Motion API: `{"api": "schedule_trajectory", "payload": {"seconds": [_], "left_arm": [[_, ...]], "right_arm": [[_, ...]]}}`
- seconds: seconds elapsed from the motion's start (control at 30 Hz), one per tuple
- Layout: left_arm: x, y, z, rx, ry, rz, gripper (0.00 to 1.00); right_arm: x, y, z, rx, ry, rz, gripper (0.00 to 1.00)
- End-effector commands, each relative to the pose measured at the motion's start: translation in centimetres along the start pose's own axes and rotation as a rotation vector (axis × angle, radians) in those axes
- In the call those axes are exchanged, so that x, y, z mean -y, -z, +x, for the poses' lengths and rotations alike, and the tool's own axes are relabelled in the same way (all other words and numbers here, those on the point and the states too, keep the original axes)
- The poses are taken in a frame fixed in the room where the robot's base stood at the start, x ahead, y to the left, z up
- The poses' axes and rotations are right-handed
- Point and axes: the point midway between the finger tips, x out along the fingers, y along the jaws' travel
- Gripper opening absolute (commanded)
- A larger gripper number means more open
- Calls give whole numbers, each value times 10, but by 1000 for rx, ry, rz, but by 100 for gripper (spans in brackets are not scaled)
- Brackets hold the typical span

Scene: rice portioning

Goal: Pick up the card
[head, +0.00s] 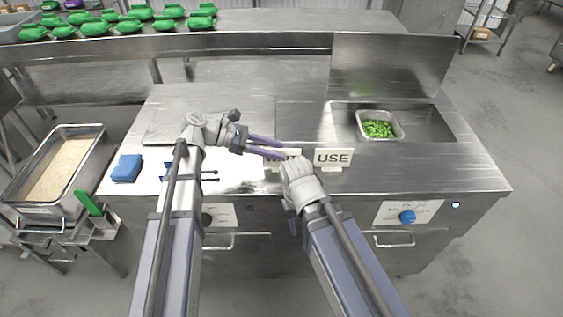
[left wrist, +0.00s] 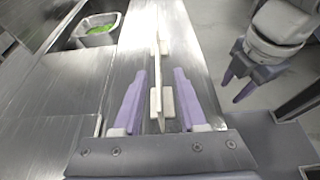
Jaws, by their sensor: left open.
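Two white cards stand upright in small bases along the counter's front edge. The right one (head: 333,158) reads "USE"; the left one (head: 271,154) is partly covered by my left gripper and its word is mostly hidden. My left gripper (head: 281,144) is open, its purple fingers reaching right over the left card. In the left wrist view, a card (left wrist: 166,72) shows edge-on between the two spread fingers (left wrist: 160,90), with a gap on each side. My right gripper (left wrist: 238,84) hangs off the counter's front side with its purple fingers apart and empty.
A metal pan of green pieces (head: 379,127) sits in the recess at the right. A blue sponge (head: 127,168) lies at the counter's left. A rice bin (head: 57,172) stands further left. Several green bundles (head: 128,26) line the back shelf.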

Motion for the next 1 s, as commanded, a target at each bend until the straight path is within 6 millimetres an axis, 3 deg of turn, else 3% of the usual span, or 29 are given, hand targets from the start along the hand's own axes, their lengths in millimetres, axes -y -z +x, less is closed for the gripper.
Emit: {"api": "schedule_trajectory", "payload": {"seconds": [0.3,0.57,0.93,1.0], "left_arm": [[-2,1,44,0,3,1,41],[-2,-1,47,1,1,-1,41],[-2,-1,47,0,1,-1,1],[-2,-1,47,0,1,-1,0]], "right_arm": [[2,1,18,0,0,0,48],[2,1,17,0,0,0,48],[2,1,17,0,0,0,48],[2,1,17,0,0,0,48]]}}
